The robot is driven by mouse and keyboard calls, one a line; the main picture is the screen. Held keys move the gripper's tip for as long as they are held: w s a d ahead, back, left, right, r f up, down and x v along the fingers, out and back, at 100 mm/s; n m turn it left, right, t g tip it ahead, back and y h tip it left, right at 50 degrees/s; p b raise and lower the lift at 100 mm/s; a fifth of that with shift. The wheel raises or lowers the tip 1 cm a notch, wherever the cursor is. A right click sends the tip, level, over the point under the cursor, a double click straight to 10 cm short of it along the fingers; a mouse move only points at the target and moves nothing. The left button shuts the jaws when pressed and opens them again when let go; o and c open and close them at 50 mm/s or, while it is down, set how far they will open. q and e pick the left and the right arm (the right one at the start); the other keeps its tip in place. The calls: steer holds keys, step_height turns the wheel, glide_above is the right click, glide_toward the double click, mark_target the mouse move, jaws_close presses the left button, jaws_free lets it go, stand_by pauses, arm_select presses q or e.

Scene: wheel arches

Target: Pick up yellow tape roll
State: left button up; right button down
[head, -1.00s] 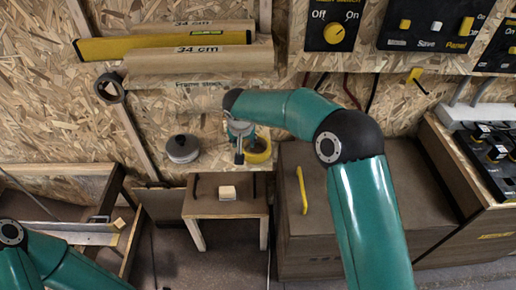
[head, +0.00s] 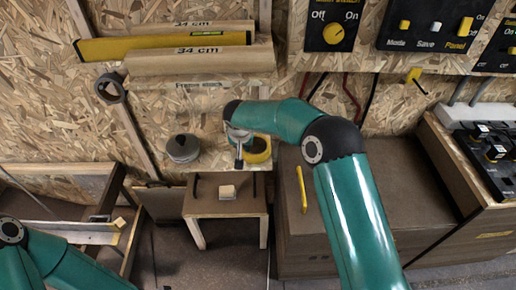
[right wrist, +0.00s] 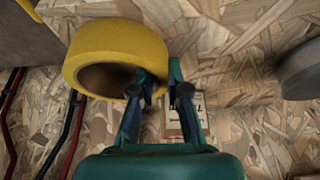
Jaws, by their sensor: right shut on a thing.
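The yellow tape roll (head: 262,153) is by the back wall, partly behind my right arm in the head view. It fills the upper left of the right wrist view (right wrist: 112,42), its hole facing the camera. My right gripper (right wrist: 160,80) is shut on the roll's near rim, one finger at the hole and the other outside. In the head view the right gripper (head: 240,150) is at the roll's left side, partly hidden by its own arm. Only links of my left arm show at the lower left; its gripper is out of view.
A grey round roll (head: 183,149) stands left of the tape. A small wooden table (head: 207,207) with a pale block (head: 227,192) is below. A brown cabinet (head: 345,190) with a yellow handle (head: 302,190) is to the right.

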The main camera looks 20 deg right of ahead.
steer(key=shift+r, duration=0.15)
steer(key=shift+r, duration=0.55)
steer(key=s+a+b, duration=0.2)
steer(key=s, duration=0.6)
steer(key=s+a+b, duration=0.3)
steer(key=s, duration=0.6)
steer(key=shift+a, duration=0.15)
steer(key=shift+s, duration=0.1)
